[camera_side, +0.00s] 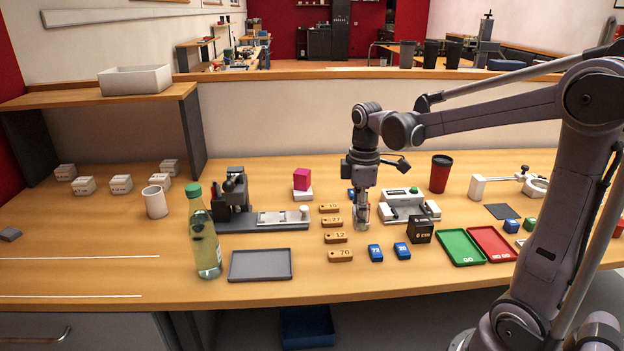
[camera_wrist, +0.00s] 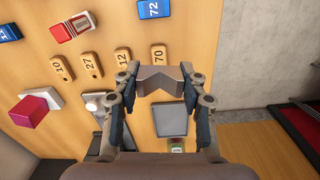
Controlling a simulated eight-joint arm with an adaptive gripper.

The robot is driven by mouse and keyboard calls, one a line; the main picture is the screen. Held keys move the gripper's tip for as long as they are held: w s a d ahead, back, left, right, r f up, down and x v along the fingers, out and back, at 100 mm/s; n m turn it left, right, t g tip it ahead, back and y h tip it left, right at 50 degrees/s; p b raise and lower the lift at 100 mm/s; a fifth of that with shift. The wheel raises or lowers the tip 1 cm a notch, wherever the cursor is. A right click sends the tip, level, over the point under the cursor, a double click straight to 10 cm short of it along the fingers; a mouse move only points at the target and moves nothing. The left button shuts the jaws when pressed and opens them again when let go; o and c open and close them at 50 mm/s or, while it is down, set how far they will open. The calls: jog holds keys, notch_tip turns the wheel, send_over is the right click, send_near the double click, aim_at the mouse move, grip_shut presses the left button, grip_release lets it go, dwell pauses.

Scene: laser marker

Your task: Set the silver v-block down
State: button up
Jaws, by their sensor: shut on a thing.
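The silver v-block (camera_wrist: 158,82) is between my gripper's fingertips (camera_wrist: 159,88) in the wrist view, its V-shaped notch showing. My gripper is shut on it. In the side view my gripper (camera_side: 361,216) points down over the middle of the bench, just right of the wooden number tags. The v-block is too small and too covered by the fingers there to make out clearly. I cannot tell whether its underside touches the bench (camera_side: 190,285).
Wooden tags (camera_side: 336,238) stand in a column left of my gripper. Blue blocks (camera_side: 375,253) and a black box (camera_side: 420,230) are at its front right.

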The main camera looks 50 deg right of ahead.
jog(key=w+a+f+m, duration=0.2)
jog(key=a, duration=0.2)
jog(key=w+a+f+m, duration=0.2)
jog(key=a+m, duration=0.1)
jog(key=a, duration=0.1)
jog(key=w+a+f+m, duration=0.2)
jog(key=w+a, duration=0.1)
jog(key=a, duration=0.1)
jog(key=shift+f+m, duration=0.2)
jog(key=shift+m, duration=0.1)
jog(key=s+d+r+n, duration=0.2)
jog(key=d, duration=0.2)
jog(key=s+d+r+n, duration=0.2)
jog(key=d+n, duration=0.1)
jog(key=d, duration=0.1)
jog(key=s+d+r+n, duration=0.2)
jog(key=d, duration=0.1)
jog(key=shift+s+d+r, duration=0.15)
jog(key=shift+s+d, duration=0.25)
jog(key=shift+s+d+r+n, duration=0.2)
jog(key=shift+s+d+n, duration=0.1)
jog(key=shift+n, duration=0.2)
send_over(312, 267)
notch_tip(312, 267, down, 7)
jog(key=shift+d+r, duration=0.1)
jog(key=shift+f, duration=1.95)
